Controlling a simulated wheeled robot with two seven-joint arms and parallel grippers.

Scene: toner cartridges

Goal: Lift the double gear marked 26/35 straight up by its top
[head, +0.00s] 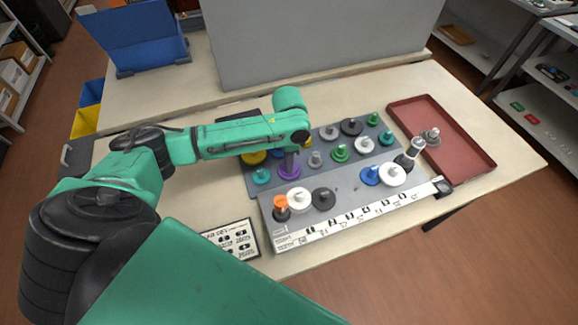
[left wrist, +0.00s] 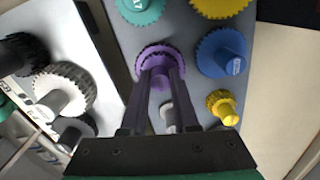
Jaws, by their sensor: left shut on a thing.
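A purple double gear (head: 283,173) stands on the grey board, under my left gripper (head: 290,162). It also shows in the left wrist view (left wrist: 148,62), with a wide toothed disc and a narrower top. My left gripper (left wrist: 160,76) points down and is shut on the top of this gear, one finger on each side. The fingers hide part of the gear. I cannot read a 26/35 marking on any gear. I cannot tell whether the purple gear touches the board. My right gripper is not in view.
Close by are a teal gear (left wrist: 140,8), a blue gear (left wrist: 222,52) and a small yellow gear (left wrist: 222,106).

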